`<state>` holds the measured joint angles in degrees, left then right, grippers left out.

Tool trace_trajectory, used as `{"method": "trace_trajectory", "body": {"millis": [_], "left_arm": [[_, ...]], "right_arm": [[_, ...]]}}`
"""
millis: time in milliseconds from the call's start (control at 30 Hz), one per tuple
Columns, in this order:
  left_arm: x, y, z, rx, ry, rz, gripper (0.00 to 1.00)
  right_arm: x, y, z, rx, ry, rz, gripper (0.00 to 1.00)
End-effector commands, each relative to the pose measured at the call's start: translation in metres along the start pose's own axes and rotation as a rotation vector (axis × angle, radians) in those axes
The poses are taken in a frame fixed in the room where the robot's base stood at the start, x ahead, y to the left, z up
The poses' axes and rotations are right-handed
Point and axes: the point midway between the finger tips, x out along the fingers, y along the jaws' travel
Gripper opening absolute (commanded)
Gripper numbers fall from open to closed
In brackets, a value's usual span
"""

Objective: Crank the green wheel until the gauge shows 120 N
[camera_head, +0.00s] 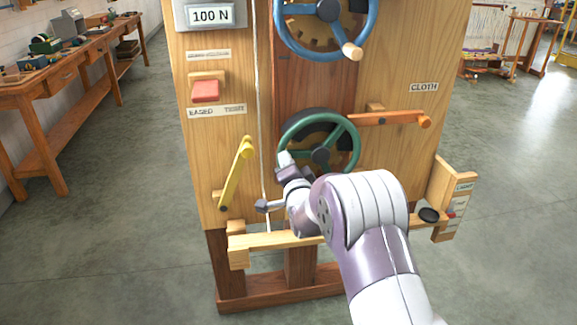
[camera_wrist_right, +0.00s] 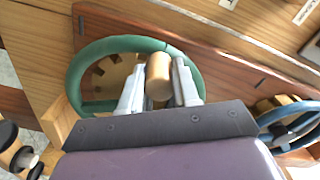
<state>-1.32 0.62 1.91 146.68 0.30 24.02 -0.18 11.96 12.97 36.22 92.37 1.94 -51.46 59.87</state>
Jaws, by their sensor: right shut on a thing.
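The green wheel (camera_head: 353,147) is mounted upright on the wooden panel, below the blue wheel; it also shows in the right wrist view (camera_wrist_right: 87,60). The gauge (camera_head: 211,16) at the top left of the panel reads 100 N. My right gripper (camera_head: 284,160) is at the lower left of the green wheel's rim in the head view. In the right wrist view, its two fingers are shut on the wheel's wooden crank knob (camera_wrist_right: 158,76). The arm hides part of the lower panel. My left gripper is not in view.
The blue wheel (camera_head: 370,32) with a wooden knob (camera_head: 352,51) is just above. A yellow lever (camera_head: 236,174), a red block (camera_head: 205,91) and an orange lever (camera_head: 388,118) stick out from the panel. A workbench (camera_head: 60,78) stands at the left; open floor lies around.

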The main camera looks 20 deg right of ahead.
Motion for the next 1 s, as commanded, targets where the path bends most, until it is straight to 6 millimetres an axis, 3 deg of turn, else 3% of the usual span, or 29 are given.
{"method": "trace_trajectory", "body": {"millis": [200, 233, 300, 667, 767, 1000], "left_arm": [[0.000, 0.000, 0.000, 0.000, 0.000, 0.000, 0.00], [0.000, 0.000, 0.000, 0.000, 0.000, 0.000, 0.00], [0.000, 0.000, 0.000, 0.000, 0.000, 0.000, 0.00], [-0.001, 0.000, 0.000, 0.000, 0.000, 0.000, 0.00], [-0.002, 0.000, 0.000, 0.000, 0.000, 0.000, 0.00], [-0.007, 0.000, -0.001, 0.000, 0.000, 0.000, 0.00]], "right_arm": [[0.001, -0.002, -0.002, 0.000, 0.005, -0.005, 0.00], [0.001, -0.002, -0.002, 0.000, 0.005, -0.005, 0.37], [0.001, -0.002, -0.002, 0.000, 0.004, -0.005, 0.56], [-0.005, -0.002, -0.002, -0.001, 0.003, -0.003, 0.56], [-0.018, -0.002, -0.002, -0.001, 0.002, -0.002, 0.56], [-0.071, -0.002, -0.001, -0.001, 0.002, -0.001, 0.56]]}}
